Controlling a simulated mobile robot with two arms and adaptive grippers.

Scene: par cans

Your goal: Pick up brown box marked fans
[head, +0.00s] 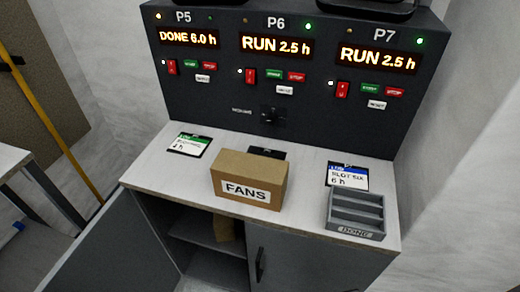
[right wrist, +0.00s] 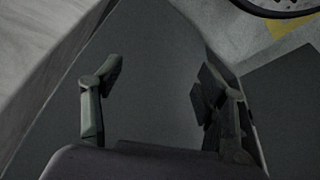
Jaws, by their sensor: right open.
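The brown box marked FANS (head: 250,172) stands upright on the light countertop (head: 160,180), near its front edge, with its white label facing me. It is closed on top. In the right wrist view my right gripper (right wrist: 152,88) is open with nothing between its fingers, pointed at a dark grey surface. The box does not show in that view. Neither gripper shows in the head view, so my left gripper is out of sight.
A grey tray marked DONE (head: 357,234) stands right of the box. A dark control panel (head: 280,90) rises behind. The cabinet's left door (head: 115,250) is open; the right door (head: 300,262) is shut.

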